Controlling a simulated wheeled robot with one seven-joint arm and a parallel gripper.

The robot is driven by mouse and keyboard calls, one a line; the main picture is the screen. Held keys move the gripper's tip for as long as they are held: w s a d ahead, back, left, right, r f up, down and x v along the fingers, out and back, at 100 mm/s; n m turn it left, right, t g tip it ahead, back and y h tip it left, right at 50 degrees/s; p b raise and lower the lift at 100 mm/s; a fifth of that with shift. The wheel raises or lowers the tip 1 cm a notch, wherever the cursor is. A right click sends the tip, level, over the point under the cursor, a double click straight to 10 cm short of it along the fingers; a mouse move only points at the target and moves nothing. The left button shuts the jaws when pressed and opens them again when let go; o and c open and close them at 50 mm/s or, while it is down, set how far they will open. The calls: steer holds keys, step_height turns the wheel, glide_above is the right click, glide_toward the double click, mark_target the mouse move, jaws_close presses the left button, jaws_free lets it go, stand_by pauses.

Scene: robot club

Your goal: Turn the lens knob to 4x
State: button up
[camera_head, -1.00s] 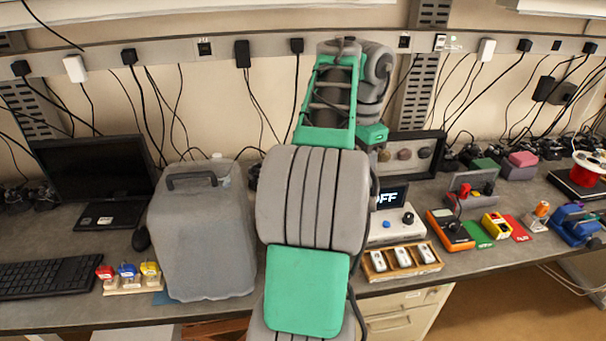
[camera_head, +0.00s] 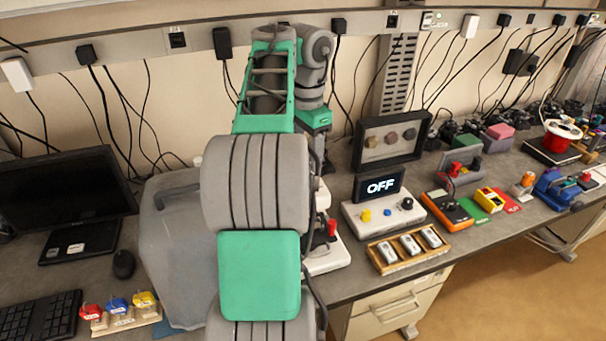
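No lens knob marked 4x can be made out. A white device (camera_head: 362,218) with an OFF display (camera_head: 382,186) stands right of my arm, with yellow, blue and black knobs on its front. Beside my arm is a partly hidden white base (camera_head: 328,256) with a red knob (camera_head: 332,228); my arm covers the rest of it. My arm rises through the middle of the view. My gripper's fingers do not show, hidden behind the arm links.
A wooden tray (camera_head: 408,255) with white pieces lies at the front edge. An orange meter (camera_head: 448,208) and a red spool (camera_head: 560,138) are further right.

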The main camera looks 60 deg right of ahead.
step_height(320, 180, down, 6)
steer(key=b, duration=0.4)
steer(key=shift+w, duration=0.1)
steer(key=shift+r, duration=0.1)
steer(key=shift+c, duration=0.5)
jaws_close()
